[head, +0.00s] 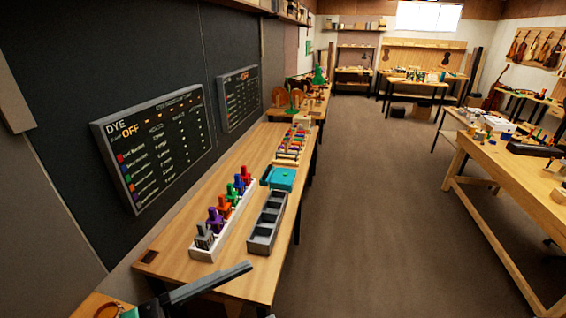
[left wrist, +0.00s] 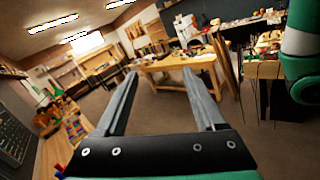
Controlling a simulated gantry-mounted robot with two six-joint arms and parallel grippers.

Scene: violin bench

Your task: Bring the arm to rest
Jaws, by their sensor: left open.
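My left gripper (head: 222,280) shows at the bottom left of the head view, in front of the near end of the wooden bench (head: 175,252). In the left wrist view its two grey fingers (left wrist: 160,76) are spread wide apart with nothing between them. It is open and empty, pointing out across the room. My right gripper is in neither view.
The bench holds a white rack (head: 207,254) of coloured bottles, a grey divided tray (head: 266,222) and a teal box (head: 282,179). Dye boards (head: 155,145) hang on the wall. A wooden table (head: 500,170) stands at right. The floor between is clear.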

